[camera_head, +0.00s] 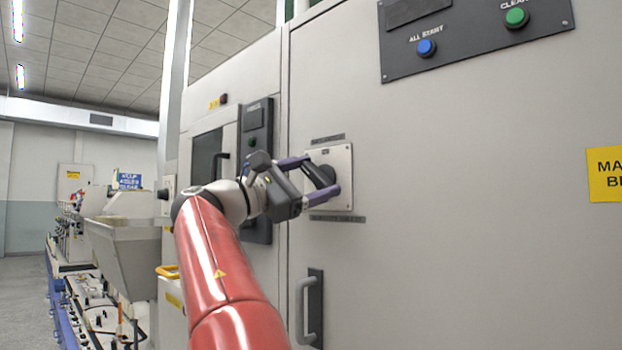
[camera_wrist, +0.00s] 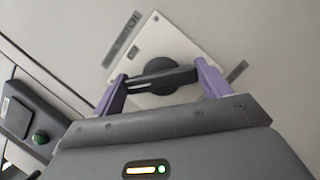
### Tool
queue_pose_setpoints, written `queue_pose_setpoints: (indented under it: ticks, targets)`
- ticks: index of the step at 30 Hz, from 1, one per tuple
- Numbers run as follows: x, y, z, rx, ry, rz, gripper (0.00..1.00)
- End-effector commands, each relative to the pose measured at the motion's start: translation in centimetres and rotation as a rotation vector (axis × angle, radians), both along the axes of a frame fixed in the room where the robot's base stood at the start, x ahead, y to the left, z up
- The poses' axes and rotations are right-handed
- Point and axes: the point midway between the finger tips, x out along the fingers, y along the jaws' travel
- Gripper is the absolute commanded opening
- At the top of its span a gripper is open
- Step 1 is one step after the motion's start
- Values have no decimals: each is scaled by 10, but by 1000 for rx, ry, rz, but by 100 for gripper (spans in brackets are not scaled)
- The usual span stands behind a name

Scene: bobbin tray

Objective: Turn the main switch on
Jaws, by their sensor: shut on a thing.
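The main switch is a black rotary handle (camera_head: 321,180) on a pale square plate (camera_head: 343,160) on the grey cabinet front. In the wrist view the round black switch (camera_wrist: 160,76) sits on the tilted plate (camera_wrist: 190,40). My gripper (camera_head: 316,178) reaches it from the left, with its two purple fingers on either side of the handle. In the wrist view my gripper (camera_wrist: 162,85) has a finger at each end of the handle bar and is shut on it. The handle is slanted in the head view. The switch markings are too small to read.
A dark panel with a blue button (camera_head: 426,47) and a green button (camera_head: 516,17) is at upper right. A door handle (camera_head: 308,310) sits below the switch. A narrow black panel (camera_head: 258,130) is left of it. A yellow sign (camera_head: 605,174) is at right.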

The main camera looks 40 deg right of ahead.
Motion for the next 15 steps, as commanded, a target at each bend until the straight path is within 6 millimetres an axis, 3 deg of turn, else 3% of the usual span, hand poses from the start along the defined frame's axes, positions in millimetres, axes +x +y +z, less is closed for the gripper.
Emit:
queue_pose_setpoints:
  ticks: [15]
  targets:
    - [1,0,0,30,-397,1,54]
